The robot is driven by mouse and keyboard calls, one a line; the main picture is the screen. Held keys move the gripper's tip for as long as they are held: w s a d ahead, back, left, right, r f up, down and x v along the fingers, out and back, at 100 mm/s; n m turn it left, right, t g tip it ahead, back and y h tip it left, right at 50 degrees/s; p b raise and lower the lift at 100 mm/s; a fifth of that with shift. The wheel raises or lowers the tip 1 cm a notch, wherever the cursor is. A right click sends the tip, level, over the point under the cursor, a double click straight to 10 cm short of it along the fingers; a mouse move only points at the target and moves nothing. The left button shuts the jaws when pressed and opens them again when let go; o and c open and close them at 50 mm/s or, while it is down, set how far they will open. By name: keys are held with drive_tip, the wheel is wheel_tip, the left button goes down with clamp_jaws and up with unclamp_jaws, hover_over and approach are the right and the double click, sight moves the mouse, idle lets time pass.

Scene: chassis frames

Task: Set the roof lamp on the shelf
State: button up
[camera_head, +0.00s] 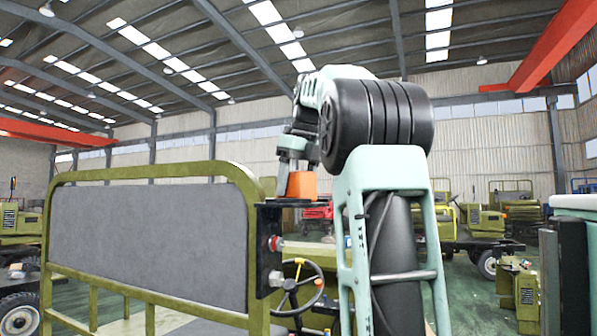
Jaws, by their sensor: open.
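An orange roof lamp (302,186) stands upright on a thin black flat top (283,202) above a black panel at the right end of the seat back. I cannot tell whether this top is the shelf of the task. My gripper (293,177) points down right at the lamp, with one finger visible along its left side. The gripper is open. The far finger is hidden, and I cannot tell whether the fingers touch the lamp.
A seat back with an olive frame (148,172) fills the left foreground. The black panel (269,250) has a red knob (274,243). A steering wheel (296,290) is below the lamp. A pale cabinet (575,260) stands at the right edge. Other vehicles are behind.

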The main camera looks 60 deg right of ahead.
drive_tip(key=v, duration=0.6)
drive_tip(key=shift+r, duration=0.35)
idle(0.4)
